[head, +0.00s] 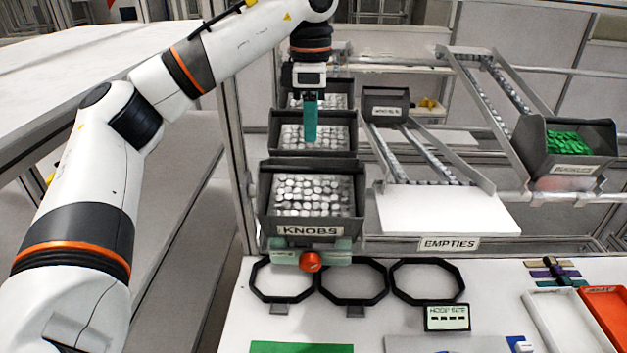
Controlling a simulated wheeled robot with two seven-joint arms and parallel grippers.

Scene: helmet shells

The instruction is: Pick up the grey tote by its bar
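Several grey totes stand in the rack, so I cannot tell which one the task means. The front grey tote (263,208), labelled KNOBS, holds white knobs. Two more grey totes with white contents stand in line behind it, a middle tote (274,145) and a rear tote (340,86). Another grey tote (386,105) sits at the top of the empties lane; its inside is hard to see. My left gripper (310,136) points down over the middle tote, its teal fingers seen edge-on. I cannot make out a bar or contact. My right gripper is not in view.
A grey tote (603,138) with green pieces sits at right. A teal block (338,252) with a red knob (310,261) is below the front tote. Black frames (430,263), a white tray (540,300) and an orange tray (610,305) lie on the bench. A rack post (236,150) stands left.

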